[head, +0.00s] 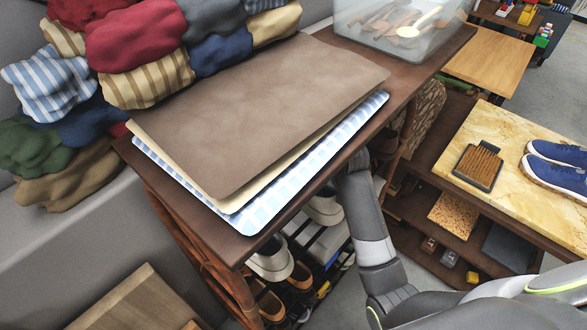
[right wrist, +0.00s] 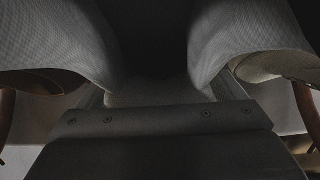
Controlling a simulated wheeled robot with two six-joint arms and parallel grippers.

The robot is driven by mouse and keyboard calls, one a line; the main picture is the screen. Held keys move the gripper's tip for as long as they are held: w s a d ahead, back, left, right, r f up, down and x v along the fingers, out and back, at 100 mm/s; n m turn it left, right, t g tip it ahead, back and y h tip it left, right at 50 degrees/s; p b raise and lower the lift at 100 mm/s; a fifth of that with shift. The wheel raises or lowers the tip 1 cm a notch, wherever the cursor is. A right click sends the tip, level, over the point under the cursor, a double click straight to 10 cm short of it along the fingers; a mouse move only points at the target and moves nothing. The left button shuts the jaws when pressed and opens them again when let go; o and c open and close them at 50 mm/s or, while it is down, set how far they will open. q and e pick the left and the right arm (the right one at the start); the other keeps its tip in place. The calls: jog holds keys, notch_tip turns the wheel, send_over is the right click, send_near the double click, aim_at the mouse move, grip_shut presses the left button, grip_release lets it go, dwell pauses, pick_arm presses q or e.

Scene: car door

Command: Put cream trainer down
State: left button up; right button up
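One cream trainer (head: 272,260) with a grey opening stands on the shoe rack under the front edge of the dark wooden table. A second cream trainer (head: 325,207) is farther back beside my right arm, partly covered by the tabletop. My right arm comes in from the right, its end at the table's right edge. My right gripper (right wrist: 150,90) is hidden in the head view. In the dark right wrist view, grey shapes stand on both sides of it, with a dark gap between; whether it holds a trainer is unclear. My left gripper is not in view.
The table (head: 245,245) bears flat folded cloths (head: 265,110) and a clear bin (head: 395,30). Brown shoes (head: 270,305) stand low on the rack. At the right, a bench (head: 510,135) carries blue shoes (head: 555,170) and a brush (head: 478,165). Piled clothes (head: 135,45) lie left.

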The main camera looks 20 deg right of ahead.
jog(key=shift+d+r, duration=0.1)
jog(key=shift+r, duration=0.05)
jog(key=shift+s+d+r+b, duration=0.1)
jog(key=shift+s+r+b, duration=0.05)
jog(key=shift+b, duration=0.15)
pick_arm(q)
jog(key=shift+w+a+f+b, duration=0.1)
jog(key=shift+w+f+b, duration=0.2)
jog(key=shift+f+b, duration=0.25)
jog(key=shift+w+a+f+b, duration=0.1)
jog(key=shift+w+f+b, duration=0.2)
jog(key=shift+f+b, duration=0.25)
pick_arm(e)
jog(key=s+d, duration=0.2)
jog(key=s, duration=0.1)
jog(key=s+d, duration=0.2)
jog(key=s, duration=0.2)
jog(key=s+d, duration=0.2)
jog(key=s, duration=0.1)
jog(key=shift+s+d+r, duration=0.2)
jog(key=shift+d+r, duration=0.1)
jog(key=shift+d, duration=0.1)
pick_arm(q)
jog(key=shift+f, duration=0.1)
